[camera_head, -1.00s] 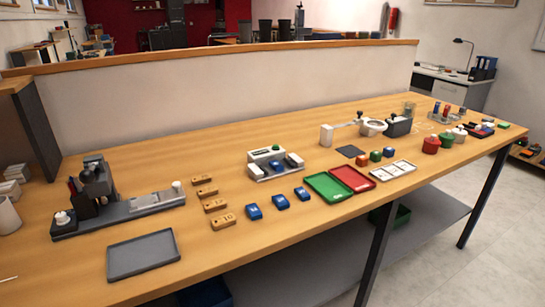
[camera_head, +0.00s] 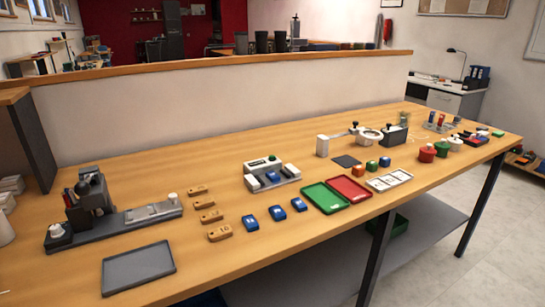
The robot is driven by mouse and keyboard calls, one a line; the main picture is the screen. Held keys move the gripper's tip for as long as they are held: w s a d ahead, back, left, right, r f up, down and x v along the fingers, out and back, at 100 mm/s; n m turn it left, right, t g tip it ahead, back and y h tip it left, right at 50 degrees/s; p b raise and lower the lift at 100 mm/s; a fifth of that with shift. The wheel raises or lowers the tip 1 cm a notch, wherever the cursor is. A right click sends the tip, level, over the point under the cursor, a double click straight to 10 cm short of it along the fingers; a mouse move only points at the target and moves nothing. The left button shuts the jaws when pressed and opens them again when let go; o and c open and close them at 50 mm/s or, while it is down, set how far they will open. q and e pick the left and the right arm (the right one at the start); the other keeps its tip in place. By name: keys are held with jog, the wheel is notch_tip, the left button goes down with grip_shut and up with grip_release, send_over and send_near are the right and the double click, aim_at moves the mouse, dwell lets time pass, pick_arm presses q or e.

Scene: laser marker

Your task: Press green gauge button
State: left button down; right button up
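The gauge is most likely the white and dark device (camera_head: 284,176) at the middle of the wooden table. A small green button (camera_head: 272,158) shows on its top, at the back. A blue piece (camera_head: 273,177) sits at the front of the device. Nothing covers the button. Neither of my grippers is in view.
Three blue blocks (camera_head: 278,213) and several wooden blocks (camera_head: 211,217) lie in front and to the left. Green (camera_head: 324,197) and red (camera_head: 352,188) trays lie right of the device. A marker machine (camera_head: 92,200) and grey tray (camera_head: 138,268) are at left.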

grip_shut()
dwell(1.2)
